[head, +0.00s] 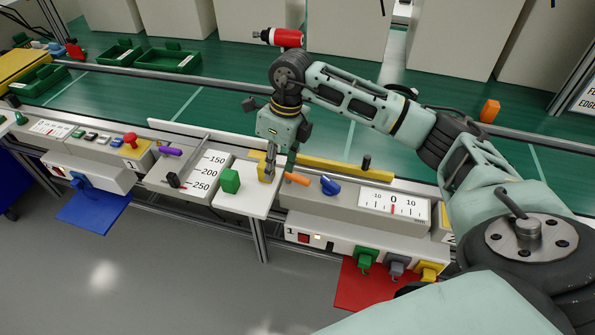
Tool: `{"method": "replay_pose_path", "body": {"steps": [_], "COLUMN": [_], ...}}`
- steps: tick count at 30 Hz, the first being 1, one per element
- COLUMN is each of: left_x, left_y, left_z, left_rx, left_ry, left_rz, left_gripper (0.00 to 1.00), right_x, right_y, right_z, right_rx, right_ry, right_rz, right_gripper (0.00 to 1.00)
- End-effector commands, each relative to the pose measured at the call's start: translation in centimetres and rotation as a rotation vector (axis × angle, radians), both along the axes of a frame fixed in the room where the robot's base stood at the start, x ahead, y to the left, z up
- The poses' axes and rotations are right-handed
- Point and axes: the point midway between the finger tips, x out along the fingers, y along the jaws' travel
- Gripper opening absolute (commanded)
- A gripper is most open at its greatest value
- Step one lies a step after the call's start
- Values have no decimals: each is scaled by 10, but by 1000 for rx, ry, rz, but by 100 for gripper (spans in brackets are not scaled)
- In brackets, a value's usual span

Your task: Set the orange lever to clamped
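The orange lever (298,179) is a short bar on the grey console, pointing left toward the white shelf. My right gripper (279,172) points down at the lever's left end, its two fingers apart. One finger is left of the lever's end and the other is just above or behind it. I cannot tell whether either touches the lever. The lever's left end is partly hidden by the gripper, and no clamped marking is readable. My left gripper is not in view.
A blue knob (330,185) and a scale panel (393,207) are right of the lever. A green cube (230,180) sits on the white shelf (259,203) to the left. A yellow strip (335,167) runs behind. A purple lever (170,151) is farther left.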

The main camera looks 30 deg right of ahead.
Motion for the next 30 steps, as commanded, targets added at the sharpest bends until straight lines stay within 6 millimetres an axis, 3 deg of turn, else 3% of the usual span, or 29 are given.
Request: {"method": "replay_pose_path", "body": {"steps": [1,3,6,21,30], "left_x": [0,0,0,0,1], "left_y": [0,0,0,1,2], "left_z": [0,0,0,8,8], "left_rx": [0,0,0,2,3], "left_ry": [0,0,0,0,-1], "left_rz": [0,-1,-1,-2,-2], "left_gripper": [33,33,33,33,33], "right_x": [0,-2,-4,-5,-4], "right_y": [-23,-45,-60,-60,-60], "right_z": [6,10,11,-56,-65], "right_rx": [-70,-136,-183,-186,-185], "right_ry": [14,33,49,51,50], "right_rz": [-20,-40,-56,-56,-55], "right_gripper": [33,33,33,33,33]}}
